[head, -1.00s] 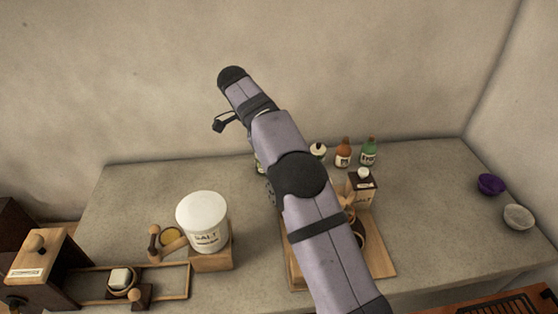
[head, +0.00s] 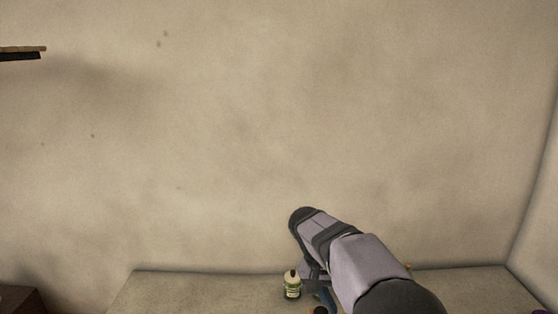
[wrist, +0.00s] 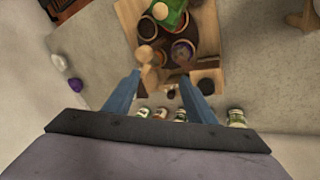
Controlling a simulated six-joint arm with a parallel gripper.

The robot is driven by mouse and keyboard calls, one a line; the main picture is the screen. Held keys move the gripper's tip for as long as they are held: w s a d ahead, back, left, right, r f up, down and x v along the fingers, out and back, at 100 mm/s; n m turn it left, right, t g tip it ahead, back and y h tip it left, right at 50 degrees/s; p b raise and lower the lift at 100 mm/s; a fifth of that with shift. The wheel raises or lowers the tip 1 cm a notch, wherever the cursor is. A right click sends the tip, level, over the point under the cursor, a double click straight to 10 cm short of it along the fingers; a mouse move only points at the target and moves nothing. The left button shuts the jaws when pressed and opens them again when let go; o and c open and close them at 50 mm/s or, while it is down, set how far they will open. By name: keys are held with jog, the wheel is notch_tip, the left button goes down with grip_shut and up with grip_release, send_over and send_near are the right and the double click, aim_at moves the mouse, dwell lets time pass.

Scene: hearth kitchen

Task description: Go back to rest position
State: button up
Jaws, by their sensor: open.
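My gripper (wrist: 159,78) shows in the wrist view as two blue fingers spread wide apart. It is open, with nothing held between the fingers. It is above the counter, and a wooden board (wrist: 206,38) with bowls and jars on it lies below and beyond the fingertips. In the head view my arm reaches up from the bottom right and bends down behind a pale bottle with a dark top (head: 292,287); the fingers are mostly hidden or cut off there.
Several small bottles (wrist: 237,117) stand near the fingers in the wrist view. A purple bowl (wrist: 76,85) and a pale bowl (wrist: 58,64) are at the left. In the head view, a shelf (head: 20,53) is at upper left and the wall above the counter (head: 200,290) is bare.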

jog(key=s+d+f+n+p, duration=0.1)
jog(key=s+d+n, duration=0.1)
jog(key=s+n, duration=0.4)
jog(key=s+d+f+n, duration=0.25)
jog(key=s+n, duration=0.25)
jog(key=s, duration=0.3)
jog(key=s+a+f+m+y+b, duration=0.3)
jog(key=s+a+f+m+y, duration=0.1)
jog(key=s+f, duration=0.5)
jog(key=shift+a+m+y, duration=0.4)
jog(key=shift+a+m, duration=0.2)
jog(key=shift+m, duration=0.3)
jog(key=shift+f, duration=0.1)
